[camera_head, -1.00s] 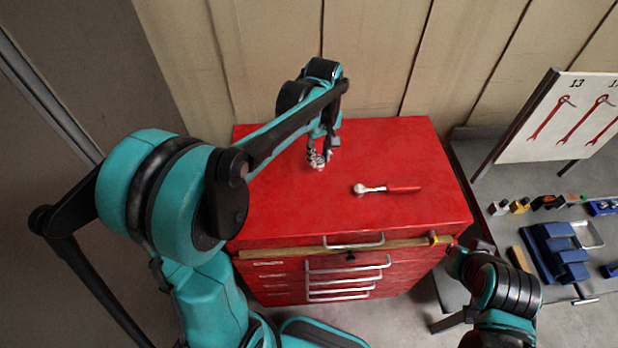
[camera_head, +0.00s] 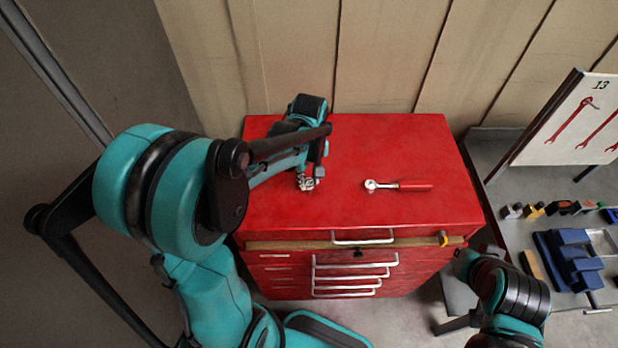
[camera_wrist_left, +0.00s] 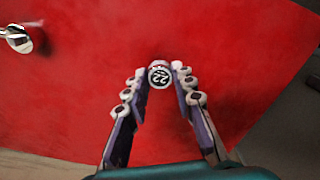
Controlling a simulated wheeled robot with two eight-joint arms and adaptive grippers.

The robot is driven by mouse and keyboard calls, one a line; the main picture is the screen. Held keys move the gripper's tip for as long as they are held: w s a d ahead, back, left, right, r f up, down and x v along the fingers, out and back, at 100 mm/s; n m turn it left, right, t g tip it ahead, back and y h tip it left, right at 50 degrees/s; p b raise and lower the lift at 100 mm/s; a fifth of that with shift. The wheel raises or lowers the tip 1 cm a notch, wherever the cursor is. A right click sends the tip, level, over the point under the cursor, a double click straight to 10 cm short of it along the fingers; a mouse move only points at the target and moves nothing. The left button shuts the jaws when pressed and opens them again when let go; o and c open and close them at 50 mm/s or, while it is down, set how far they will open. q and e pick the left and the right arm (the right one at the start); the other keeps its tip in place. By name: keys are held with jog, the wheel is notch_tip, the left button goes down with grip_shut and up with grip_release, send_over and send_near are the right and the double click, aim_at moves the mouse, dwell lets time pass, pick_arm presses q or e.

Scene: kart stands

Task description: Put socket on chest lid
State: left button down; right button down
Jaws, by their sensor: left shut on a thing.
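The chest lid (camera_head: 370,140) is the flat red top of the tool chest. My left gripper (camera_head: 309,181) is over the left half of the lid, left of the ratchet. In the left wrist view, my left gripper (camera_wrist_left: 159,80) is shut on a small round metal socket (camera_wrist_left: 159,75) marked 22, held upright between the fingertips. The red lid fills the background there. Whether the socket touches the lid I cannot tell.
A ratchet with red handle (camera_head: 413,186) lies on the lid; its metal head (camera_wrist_left: 19,39) shows in the left wrist view. A grey bench at right holds a blue vise (camera_head: 562,258), several small blocks and a wrench sign (camera_head: 580,115). The lid's back right is clear.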

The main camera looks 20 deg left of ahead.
pick_arm(q)
jog(key=shift+f, duration=0.15)
jog(key=c, duration=1.3)
grip_release()
jog(key=shift+r, duration=0.2)
notch_tip(320, 180, up, 12)
jog(key=f+p, duration=0.1)
jog(key=p, duration=0.1)
jog(key=m+t, duration=0.7)
jog(key=m, duration=0.4)
send_near(309, 181)
jog(key=s+d+r, duration=0.4)
jog(key=r, duration=0.1)
jog(key=shift+s+d+f, duration=0.1)
jog(key=shift+f, duration=0.15)
